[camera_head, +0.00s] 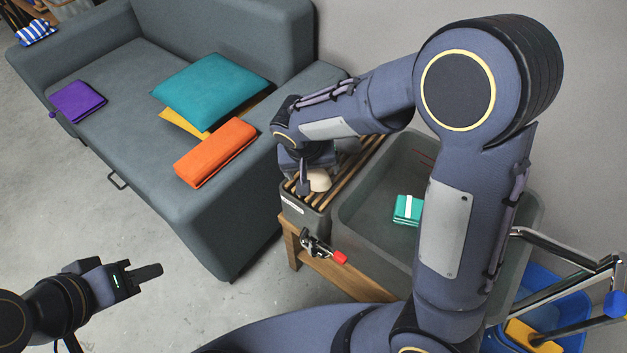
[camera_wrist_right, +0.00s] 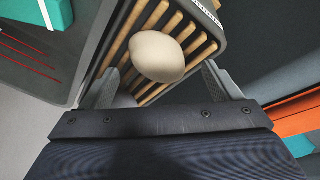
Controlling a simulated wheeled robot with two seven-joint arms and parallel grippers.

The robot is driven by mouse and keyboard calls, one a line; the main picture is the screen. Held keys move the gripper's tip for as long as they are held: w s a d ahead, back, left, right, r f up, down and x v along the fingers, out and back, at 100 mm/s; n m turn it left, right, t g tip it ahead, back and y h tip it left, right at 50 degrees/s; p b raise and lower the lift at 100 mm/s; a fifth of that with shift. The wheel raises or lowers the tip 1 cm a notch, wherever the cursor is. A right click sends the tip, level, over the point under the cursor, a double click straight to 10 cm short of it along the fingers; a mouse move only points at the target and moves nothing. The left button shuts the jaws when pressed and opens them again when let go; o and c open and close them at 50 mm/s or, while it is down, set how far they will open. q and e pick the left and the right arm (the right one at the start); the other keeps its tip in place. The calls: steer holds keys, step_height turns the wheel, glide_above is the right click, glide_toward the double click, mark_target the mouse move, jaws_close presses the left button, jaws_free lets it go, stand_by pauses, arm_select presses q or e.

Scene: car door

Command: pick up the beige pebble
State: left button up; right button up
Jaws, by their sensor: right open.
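The beige pebble (camera_head: 319,180) rests on the wooden slats of a grey slatted rack (camera_head: 293,207) beside the sink. In the right wrist view the pebble (camera_wrist_right: 157,56) is a smooth rounded lump lying across the slats. My right gripper (camera_head: 306,180) is over the rack at the pebble, and its body hides part of the pebble in the head view. In the right wrist view the fingers of my right gripper (camera_wrist_right: 160,82) are spread apart, with the pebble between and just beyond their tips. My left gripper (camera_head: 150,277) is far from the rack, over the floor at lower left.
The grey sink (camera_head: 370,235) beside the rack holds a teal package (camera_head: 407,210). A tap with a red handle (camera_head: 340,257) is at its front. A grey sofa (camera_head: 225,190) with cushions and an orange folded cloth (camera_head: 215,152) stands left. A blue bin (camera_head: 560,290) is at lower right.

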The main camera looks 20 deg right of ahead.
mark_target(314, 175)
steer(key=x, duration=0.3)
steer(key=shift+w+d+f+b, duration=0.1)
steer(key=shift+d+f+b, duration=0.1)
steer(key=shift+f+b, duration=0.2)
steer(key=shift+r, duration=0.1)
steer(key=c, duration=0.9)
steer(key=shift+c, duration=0.2)
